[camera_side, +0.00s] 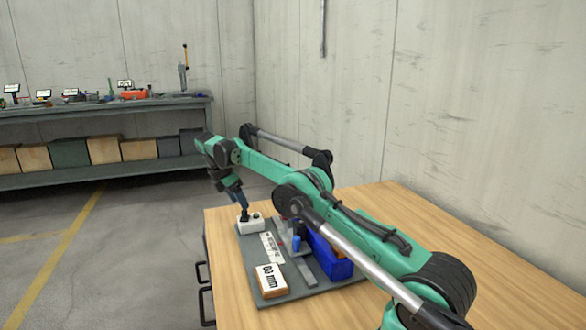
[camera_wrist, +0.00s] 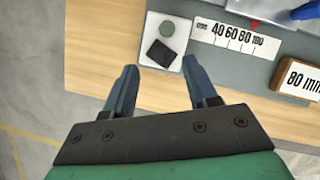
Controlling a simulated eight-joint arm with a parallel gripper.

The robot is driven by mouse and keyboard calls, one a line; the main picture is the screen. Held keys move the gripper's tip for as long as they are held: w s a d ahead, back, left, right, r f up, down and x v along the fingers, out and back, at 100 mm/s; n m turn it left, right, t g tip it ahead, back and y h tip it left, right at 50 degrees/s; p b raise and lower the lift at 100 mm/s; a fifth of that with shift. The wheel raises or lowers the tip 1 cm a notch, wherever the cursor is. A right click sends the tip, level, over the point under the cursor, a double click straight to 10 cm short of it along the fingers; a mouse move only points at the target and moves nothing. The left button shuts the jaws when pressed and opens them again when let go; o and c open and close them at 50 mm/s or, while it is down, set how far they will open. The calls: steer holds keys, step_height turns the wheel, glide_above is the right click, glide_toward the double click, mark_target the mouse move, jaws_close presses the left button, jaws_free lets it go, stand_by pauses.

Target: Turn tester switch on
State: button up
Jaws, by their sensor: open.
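The tester (camera_side: 251,224) is a small white box at the far left corner of the grey mat. In the wrist view the white box (camera_wrist: 178,29) carries a black rocker switch (camera_wrist: 161,52) and a round grey-green button (camera_wrist: 168,28). I cannot tell the switch's position. My gripper (camera_side: 243,209) is above the box, pointing down. In the wrist view its two blue fingers are apart and empty, and the gripper (camera_wrist: 160,72) has the switch end of the box just beyond and between its fingertips. I cannot tell whether a finger touches the box.
A white scale card (camera_side: 271,247) and an "80 mm" block (camera_side: 271,281) lie on the grey mat (camera_side: 250,254). A blue bin (camera_side: 328,256) stands to the right, partly behind my arm. The wooden table's (camera_side: 225,270) left edge is close to the box.

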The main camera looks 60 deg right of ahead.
mark_target(245, 214)
steer(key=shift+v, duration=1.1)
steer(key=shift+s, duration=0.1)
steer(key=shift+d+f+m+t+y, duration=0.15)
steer(key=shift+d+m+t+y, duration=0.2)
steer(key=shift+m, duration=0.25)
steer(key=s+m+t+y, duration=0.1)
steer(key=m, duration=0.1)
steer(key=d+m+t+y, duration=0.1)
steer(key=m+t, duration=0.1)
steer(key=m, duration=0.1)
steer(key=s+d+m+t+y, duration=0.1)
steer(key=m, duration=0.2)
steer(key=shift+s+y, duration=0.25)
steer(key=shift+s, duration=0.05)
steer(key=m, duration=0.1)
steer(key=s+m+t, duration=0.1)
steer(key=shift+m+t+y, duration=0.25)
steer(key=shift+m+y, duration=0.05)
steer(key=shift+x, duration=2.75)
steer(key=shift+c, duration=0.3)
jaws_close()
